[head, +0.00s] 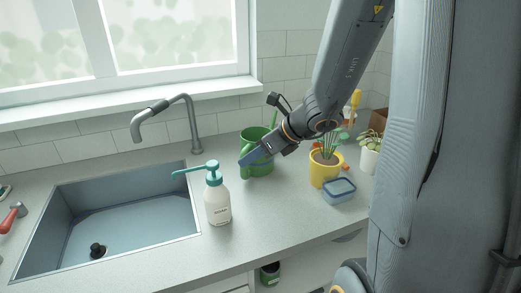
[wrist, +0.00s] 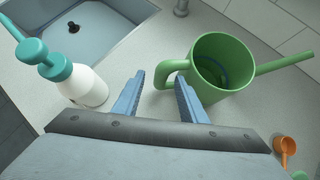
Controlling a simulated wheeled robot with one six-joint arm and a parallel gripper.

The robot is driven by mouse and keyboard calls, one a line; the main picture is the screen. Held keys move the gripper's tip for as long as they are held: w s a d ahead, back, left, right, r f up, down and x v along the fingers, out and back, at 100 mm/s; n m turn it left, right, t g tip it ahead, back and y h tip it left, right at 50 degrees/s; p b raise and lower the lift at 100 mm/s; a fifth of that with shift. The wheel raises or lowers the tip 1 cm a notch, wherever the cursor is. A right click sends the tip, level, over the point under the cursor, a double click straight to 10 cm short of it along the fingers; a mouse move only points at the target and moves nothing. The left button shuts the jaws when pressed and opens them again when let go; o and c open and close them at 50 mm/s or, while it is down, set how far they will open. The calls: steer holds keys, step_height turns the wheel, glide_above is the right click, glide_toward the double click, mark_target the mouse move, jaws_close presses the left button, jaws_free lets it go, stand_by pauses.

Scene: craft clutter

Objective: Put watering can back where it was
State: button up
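The green watering can (head: 262,170) stands upright on the counter behind the soap bottle, partly hidden by my gripper in the head view. In the wrist view the watering can (wrist: 222,68) shows its open top, with its spout pointing right and its handle toward the left. My gripper (wrist: 158,82) is open, with blue fingers apart. The handle's outer part shows in the gap between the fingertips, close to the right finger. I cannot tell whether they touch. In the head view my gripper (head: 247,157) is in front of the can.
A white soap bottle with a teal pump (head: 218,201) stands left of my gripper, near the sink (head: 110,215). A yellow plant pot (head: 322,172), a blue container (head: 339,191) and a white pot (head: 369,160) stand to the right. An orange scoop (wrist: 286,145) lies nearby.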

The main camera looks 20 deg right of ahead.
steer(key=s+a+f+n+g, duration=0.1)
steer(key=s+n+g, duration=0.1)
steer(key=s+n, duration=0.2)
steer(key=s+a+f+n+g+h, duration=0.1)
steer(key=s+n, duration=0.4)
steer(key=n, duration=0.3)
steer(key=s+a+f+n+g+h, duration=0.1)
steer(key=s+n+g, duration=0.1)
steer(key=s+n, duration=0.2)
steer(key=shift+s+a+f+n+g, duration=0.15)
steer(key=shift+n, duration=0.45)
steer(key=shift+s+a+f+n+g, duration=0.1)
steer(key=shift+s+n+g, duration=0.05)
steer(key=shift+n, duration=0.45)
steer(key=n, duration=0.2)
steer(key=s+n+h, duration=0.1)
steer(key=n, duration=0.1)
steer(key=n+h, duration=0.1)
steer(key=n, duration=0.1)
steer(key=shift+s+d+f, duration=0.35)
steer(key=shift+s, duration=0.05)
steer(key=n, duration=0.3)
steer(key=n+h, duration=0.1)
steer(key=n, duration=0.1)
steer(key=shift+s+d, duration=0.15)
steer(key=shift+d, duration=0.2)
